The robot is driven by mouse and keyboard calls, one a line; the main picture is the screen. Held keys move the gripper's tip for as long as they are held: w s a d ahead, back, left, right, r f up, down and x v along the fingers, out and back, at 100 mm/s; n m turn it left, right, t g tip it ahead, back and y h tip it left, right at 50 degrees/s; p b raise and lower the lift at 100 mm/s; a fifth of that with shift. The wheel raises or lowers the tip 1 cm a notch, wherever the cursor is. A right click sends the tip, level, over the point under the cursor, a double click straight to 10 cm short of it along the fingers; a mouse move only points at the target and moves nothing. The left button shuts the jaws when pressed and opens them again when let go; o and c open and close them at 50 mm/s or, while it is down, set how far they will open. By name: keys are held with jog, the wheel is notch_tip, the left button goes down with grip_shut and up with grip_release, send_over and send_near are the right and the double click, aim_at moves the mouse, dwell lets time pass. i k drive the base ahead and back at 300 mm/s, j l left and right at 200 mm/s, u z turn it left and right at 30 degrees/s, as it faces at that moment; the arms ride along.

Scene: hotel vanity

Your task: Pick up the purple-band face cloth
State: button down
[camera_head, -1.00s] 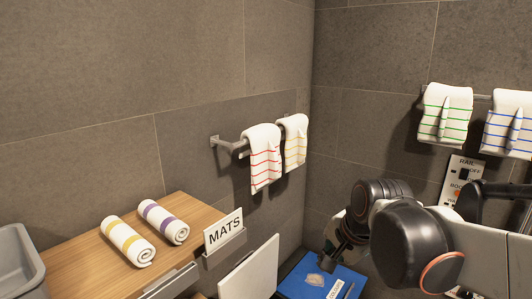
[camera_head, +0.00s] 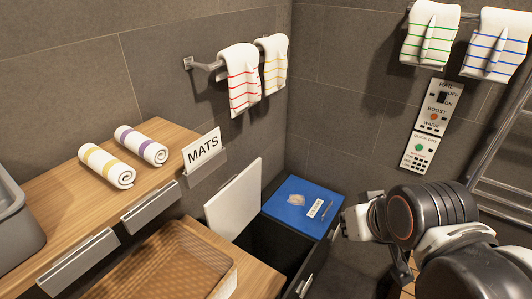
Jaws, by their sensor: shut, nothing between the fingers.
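The purple-band face cloth (camera_head: 141,146) is a rolled white cloth with a purple stripe. It lies on the wooden shelf (camera_head: 62,199), beside a similar roll with a yellow band (camera_head: 106,166). My gripper (camera_head: 350,224) is at the right of the view, well apart from both rolls. It is shut and empty, near the blue-topped bin, and its fingertips show only small.
A MATS sign (camera_head: 202,150) stands at the shelf's right end. A grey basin (camera_head: 14,222) is at the left. A wicker tray (camera_head: 222,262), a raised white panel (camera_head: 232,198) and a blue surface (camera_head: 292,206) are lower. Striped towels (camera_head: 241,82) hang on rails above.

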aim_at(154, 153)
jog(key=i+l+u, duration=0.1)
jog(key=l+u, duration=0.25)
jog(key=l, duration=0.35)
jog(key=l+u, duration=0.35)
jog(key=l, duration=0.4)
jog(key=u, duration=1.3)
jog(key=z, duration=1)
jog(key=i+j, duration=0.1)
jog(key=j, duration=0.3)
jog(key=i+j+u, duration=0.15)
jog(key=j, duration=0.25)
